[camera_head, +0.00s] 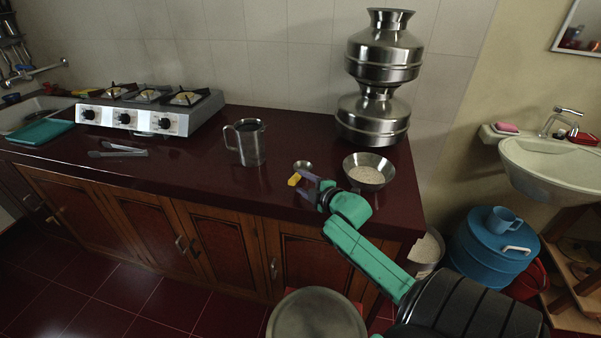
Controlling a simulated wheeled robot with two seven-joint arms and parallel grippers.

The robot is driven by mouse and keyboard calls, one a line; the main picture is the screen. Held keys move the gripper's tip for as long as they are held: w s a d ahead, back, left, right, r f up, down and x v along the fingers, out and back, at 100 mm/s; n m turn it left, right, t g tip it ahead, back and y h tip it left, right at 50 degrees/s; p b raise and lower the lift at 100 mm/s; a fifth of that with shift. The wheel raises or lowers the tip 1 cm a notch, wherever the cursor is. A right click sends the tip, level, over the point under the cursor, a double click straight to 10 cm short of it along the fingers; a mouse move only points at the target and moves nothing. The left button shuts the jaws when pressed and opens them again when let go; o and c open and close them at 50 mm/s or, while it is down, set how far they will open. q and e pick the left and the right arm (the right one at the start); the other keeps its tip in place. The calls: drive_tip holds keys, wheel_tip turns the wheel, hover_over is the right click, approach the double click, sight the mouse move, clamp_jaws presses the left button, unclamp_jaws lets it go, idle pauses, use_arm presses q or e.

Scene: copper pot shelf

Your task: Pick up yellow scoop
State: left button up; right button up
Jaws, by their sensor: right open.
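A small yellow piece, the yellow scoop (294,179), shows at the tip of my right gripper (304,184) over the dark red counter (215,185). The gripper comes in from the lower right on a green and black arm. Its jaws are open, and the scoop is at or just beyond the fingertips; I cannot tell whether they touch. Part of the scoop may be hidden behind the gripper. My left gripper is not in view.
A small metal cup (303,165) and a steel bowl of grain (368,172) stand close by. A steel jug (246,143), tongs (118,149) and a stove (150,108) are to the left. Stacked metal pots (375,115) stand behind.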

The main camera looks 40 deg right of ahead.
sight(299, 179)
drive_tip(key=x, duration=0.4)
drive_tip(key=shift+w+d+p, duration=0.15)
drive_tip(key=shift+d+p, duration=0.2)
drive_tip(key=shift+p, duration=0.05)
drive_tip(key=shift+w, duration=0.35)
drive_tip(key=shift+w+f, duration=0.2)
clamp_jaws()
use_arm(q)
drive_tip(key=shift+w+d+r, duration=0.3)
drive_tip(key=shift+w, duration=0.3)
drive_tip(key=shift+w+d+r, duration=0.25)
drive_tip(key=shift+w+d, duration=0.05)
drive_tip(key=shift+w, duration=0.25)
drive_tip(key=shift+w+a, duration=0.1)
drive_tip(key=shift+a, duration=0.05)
